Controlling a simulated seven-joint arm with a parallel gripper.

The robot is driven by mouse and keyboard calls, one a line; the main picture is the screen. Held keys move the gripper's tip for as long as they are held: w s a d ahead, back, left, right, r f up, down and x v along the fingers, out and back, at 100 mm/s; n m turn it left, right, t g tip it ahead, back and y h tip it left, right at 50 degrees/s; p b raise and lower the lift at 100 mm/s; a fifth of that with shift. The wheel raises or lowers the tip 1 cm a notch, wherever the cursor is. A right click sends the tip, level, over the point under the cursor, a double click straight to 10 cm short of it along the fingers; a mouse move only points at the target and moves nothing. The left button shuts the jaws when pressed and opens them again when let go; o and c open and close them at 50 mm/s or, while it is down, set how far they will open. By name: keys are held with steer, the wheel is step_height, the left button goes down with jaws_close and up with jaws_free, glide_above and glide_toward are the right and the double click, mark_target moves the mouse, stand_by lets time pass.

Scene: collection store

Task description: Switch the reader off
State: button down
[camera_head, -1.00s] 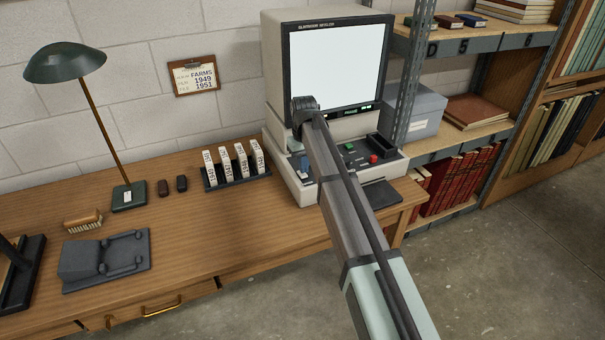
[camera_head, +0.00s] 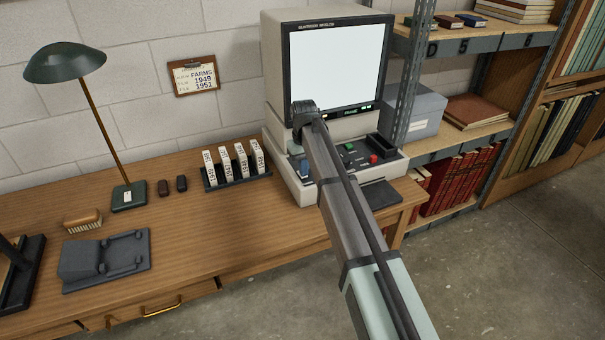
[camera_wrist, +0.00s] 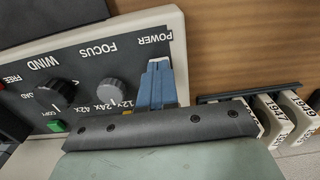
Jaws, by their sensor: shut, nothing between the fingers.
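The microfilm reader (camera_head: 275,75) stands at the back right of the desk, and its large screen (camera_head: 335,62) is lit white. Small lights glow on the strip below the screen. In the wrist view, its control panel (camera_wrist: 88,72) carries POWER, FOCUS and WIND labels, two knobs and a green button. My gripper's blue fingers (camera_wrist: 159,64) are together and empty, with their tips just beside the POWER label (camera_wrist: 154,36). The power switch itself is hidden, so I cannot tell its position or whether the fingers touch it. In the head view, the fingers (camera_head: 303,170) are low over the panel's left end.
A rack of dated film boxes (camera_head: 240,163) stands left of the reader, close to my gripper. A green lamp (camera_head: 65,62), a brush (camera_head: 83,218) and a dark grey device (camera_head: 105,260) are farther left. A shelf post (camera_head: 403,85) rises right of the reader.

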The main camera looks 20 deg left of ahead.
steer(key=shift+f, duration=0.25)
steer(key=shift+r, duration=0.2)
steer(key=shift+r, duration=3.35)
